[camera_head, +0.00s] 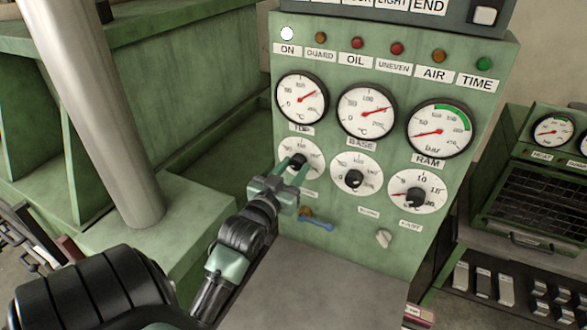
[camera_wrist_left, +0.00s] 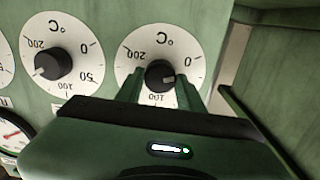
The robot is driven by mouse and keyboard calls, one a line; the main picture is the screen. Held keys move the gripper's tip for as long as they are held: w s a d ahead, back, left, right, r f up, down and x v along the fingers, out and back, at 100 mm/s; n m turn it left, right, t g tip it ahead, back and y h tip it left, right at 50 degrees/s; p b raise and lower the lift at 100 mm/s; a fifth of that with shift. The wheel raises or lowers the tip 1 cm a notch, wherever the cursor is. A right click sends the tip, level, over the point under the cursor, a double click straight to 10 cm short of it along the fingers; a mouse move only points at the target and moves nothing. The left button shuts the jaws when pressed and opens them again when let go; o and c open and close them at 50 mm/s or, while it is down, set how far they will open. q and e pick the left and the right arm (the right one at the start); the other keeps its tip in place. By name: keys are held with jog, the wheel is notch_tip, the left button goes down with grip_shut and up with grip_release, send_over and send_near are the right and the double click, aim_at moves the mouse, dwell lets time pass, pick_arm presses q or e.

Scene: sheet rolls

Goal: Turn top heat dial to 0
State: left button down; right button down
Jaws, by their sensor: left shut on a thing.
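The top heat dial is a black knob (camera_wrist_left: 159,73) on a white round °C scale, at the left of the lower dial row on the green panel. In the head view its scale (camera_head: 307,146) shows under the gauge labelled TOP. My left gripper (camera_head: 288,171) is at this dial, its fingers on either side of the knob and shut on it. The same gripper (camera_wrist_left: 159,85) reaches the knob from below in the wrist view. The fingers hide part of the scale, and I cannot read the pointer's exact setting. My right gripper is not in view.
The base dial (camera_head: 353,179) sits close beside the top dial, with another dial (camera_head: 417,192) further right. Three gauges, including the top gauge (camera_head: 302,98), are above. A blue-handled lever (camera_head: 317,222) and a pale switch (camera_head: 383,238) are below. A grey ledge (camera_head: 325,285) juts out underneath.

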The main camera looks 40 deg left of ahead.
pick_arm(q)
jog(key=shift+f+n, duration=0.2)
jog(key=shift+n, duration=0.8)
jog(key=c, duration=0.9)
grip_release()
jog(key=shift+r, duration=0.1)
jog(key=b+v, duration=0.3)
jog(key=v, duration=0.5)
